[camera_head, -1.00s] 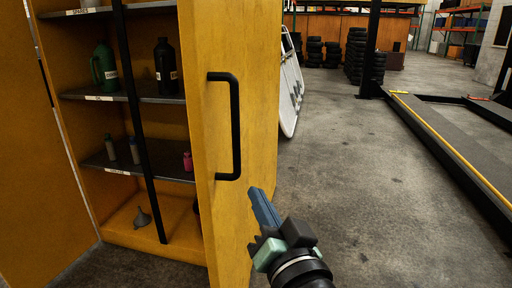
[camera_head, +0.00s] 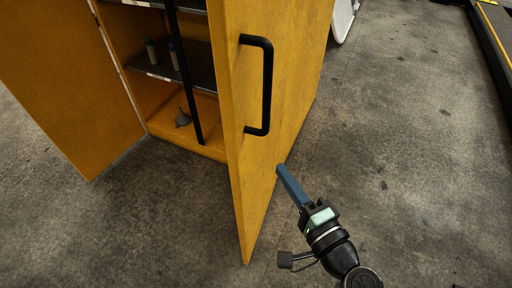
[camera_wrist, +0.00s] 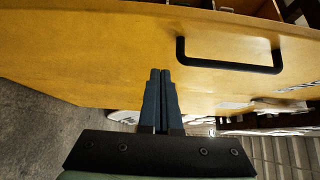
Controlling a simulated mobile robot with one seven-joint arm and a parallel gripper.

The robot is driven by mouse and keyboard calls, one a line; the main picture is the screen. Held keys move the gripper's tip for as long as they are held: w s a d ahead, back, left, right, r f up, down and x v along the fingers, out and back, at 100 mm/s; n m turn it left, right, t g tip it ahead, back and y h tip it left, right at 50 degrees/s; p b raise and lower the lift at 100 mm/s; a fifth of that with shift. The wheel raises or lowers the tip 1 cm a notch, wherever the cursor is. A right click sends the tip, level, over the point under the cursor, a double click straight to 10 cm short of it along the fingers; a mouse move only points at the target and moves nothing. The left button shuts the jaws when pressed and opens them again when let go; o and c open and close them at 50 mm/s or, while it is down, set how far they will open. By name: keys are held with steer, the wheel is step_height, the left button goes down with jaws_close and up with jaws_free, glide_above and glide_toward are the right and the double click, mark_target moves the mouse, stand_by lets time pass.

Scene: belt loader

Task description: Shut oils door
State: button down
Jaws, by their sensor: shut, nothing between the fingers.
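The yellow cabinet stands open in the head view, with its right door (camera_head: 290,120) swung out toward me. A black bar handle (camera_head: 267,85) is on that door's outer face; it also shows at the upper right of the wrist view (camera_wrist: 230,66). My gripper (camera_head: 281,170) is shut and empty, close to the lower outer face of the door, below and right of the handle. In the wrist view the shut fingers (camera_wrist: 160,75) point at the yellow panel; I cannot tell whether they touch it. No label naming the oils door is readable.
The cabinet's left door (camera_head: 60,80) also stands open. Concrete floor (camera_head: 400,130) to the right is clear. A lift rail (camera_head: 492,40) lies at the far right.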

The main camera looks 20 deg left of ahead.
mark_target(246, 140)
steer(key=shift+w+a+p, duration=0.1)
steer(key=shift+w+a, duration=0.45)
steer(key=shift+a, duration=0.8)
steer(key=shift+w+a+p, duration=0.1)
steer(key=shift+w+a, duration=0.5)
steer(key=shift+a, duration=0.8)
steer(key=shift+w+a+p, duration=0.1)
steer(key=shift+w+a, duration=0.45)
steer(key=shift+a, duration=0.8)
